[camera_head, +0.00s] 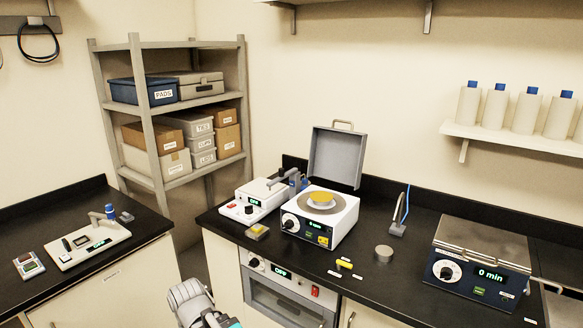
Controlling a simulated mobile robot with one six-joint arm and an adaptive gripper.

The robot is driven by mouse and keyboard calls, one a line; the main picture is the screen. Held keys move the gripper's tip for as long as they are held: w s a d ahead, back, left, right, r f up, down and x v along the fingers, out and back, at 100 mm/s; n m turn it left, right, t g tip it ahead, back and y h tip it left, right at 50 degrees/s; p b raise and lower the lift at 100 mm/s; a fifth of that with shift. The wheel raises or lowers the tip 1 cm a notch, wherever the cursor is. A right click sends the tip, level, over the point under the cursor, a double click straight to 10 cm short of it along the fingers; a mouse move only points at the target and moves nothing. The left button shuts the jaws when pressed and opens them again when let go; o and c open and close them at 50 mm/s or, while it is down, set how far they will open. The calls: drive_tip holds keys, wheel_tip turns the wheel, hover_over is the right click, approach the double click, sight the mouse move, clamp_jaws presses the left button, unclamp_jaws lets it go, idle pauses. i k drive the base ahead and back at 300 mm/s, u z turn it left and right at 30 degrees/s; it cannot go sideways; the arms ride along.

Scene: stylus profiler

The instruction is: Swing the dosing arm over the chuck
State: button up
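A spin coater (331,234) with a white body and dark blue front stands on the black bench, its grey lid (337,157) raised. Its round chuck (320,201) carries a yellow disc (321,197). A small dark grey arm (282,178) with a blue part near its end shows at the coater's back left, beside a white instrument (254,204). It looks like the dosing arm, but I cannot tell which device it belongs to. It is not over the chuck. Part of my own arm shows at the bottom edge; my gripper is not in view.
A hotplate (482,265) stands at the right. A tap (398,224), a grey round piece (384,253) and a small yellow item (344,264) are right of the coater. An oven (286,293) sits below the bench. A shelf rack (150,120) and a left bench (109,274) stand at the left.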

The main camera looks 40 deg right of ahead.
sight(282, 175)
drive_tip(key=z, duration=0.3)
drive_tip(key=i, duration=0.95)
drive_tip(key=z, duration=0.45)
